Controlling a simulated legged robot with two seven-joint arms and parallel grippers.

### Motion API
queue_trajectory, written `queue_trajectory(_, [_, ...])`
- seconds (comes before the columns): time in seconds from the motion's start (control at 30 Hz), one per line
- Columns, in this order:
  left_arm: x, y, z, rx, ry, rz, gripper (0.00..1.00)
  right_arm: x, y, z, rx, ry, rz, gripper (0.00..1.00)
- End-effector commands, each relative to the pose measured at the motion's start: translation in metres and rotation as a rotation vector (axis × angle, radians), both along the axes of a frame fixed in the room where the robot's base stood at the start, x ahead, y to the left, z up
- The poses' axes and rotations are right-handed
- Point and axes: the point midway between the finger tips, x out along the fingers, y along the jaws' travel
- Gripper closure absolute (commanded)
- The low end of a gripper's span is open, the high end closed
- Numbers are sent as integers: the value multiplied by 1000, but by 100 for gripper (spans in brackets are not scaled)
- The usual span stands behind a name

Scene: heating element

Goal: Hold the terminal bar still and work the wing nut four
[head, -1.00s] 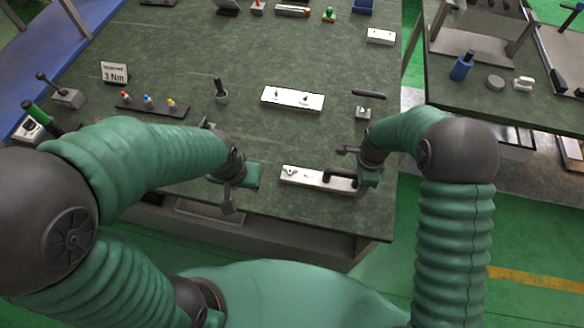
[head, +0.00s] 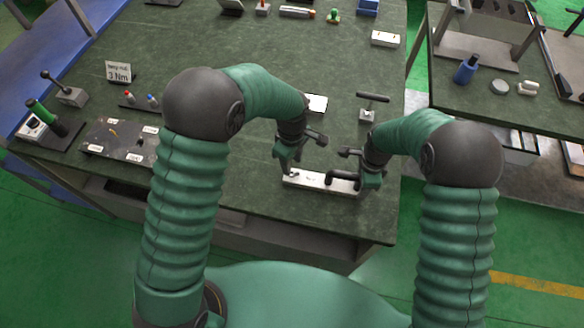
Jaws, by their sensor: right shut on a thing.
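The terminal bar is a white bar (head: 312,181) lying near the table's front edge, with a black handle (head: 343,176) at its right end. My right gripper (head: 356,166) is at that end, shut on the handle. My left gripper (head: 296,160) is over the bar's left end, where a small wing nut showed earlier. The gripper now mostly hides that nut, and I cannot tell whether its fingers touch it or how far they are apart.
A second white bar (head: 317,103) lies behind, mostly hidden by my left arm. A T-handled tool (head: 370,103) stands behind my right gripper. A dark plate with labels (head: 120,140), a lever box (head: 70,95) and a "3 Nm" sign (head: 118,73) are at left.

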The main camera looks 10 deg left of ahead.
Motion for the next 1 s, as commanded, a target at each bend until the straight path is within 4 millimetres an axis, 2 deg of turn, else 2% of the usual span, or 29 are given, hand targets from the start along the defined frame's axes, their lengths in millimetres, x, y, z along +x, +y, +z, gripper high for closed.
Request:
queue_trajectory(0.1, [-1, 0, -25, -1, 1, 0, 61, 0, 0, 1, 0, -1, 0, 100])
queue_trajectory(0.2, [0, 0, -37, 0, -1, -1, 61, 0, 0, 1, 0, -1, 0, 100])
queue_trajectory(0.53, [0, 0, -44, -1, -3, -1, 61, 0, 0, 1, 0, -2, 0, 100])
queue_trajectory(0.83, [0, 0, -44, -1, -3, -1, 100, 0, 0, 1, 0, -1, 1, 100])
queue_trajectory(1.0, [0, 0, -43, -2, -5, -1, 100, -1, 1, 1, 1, 0, 3, 100])
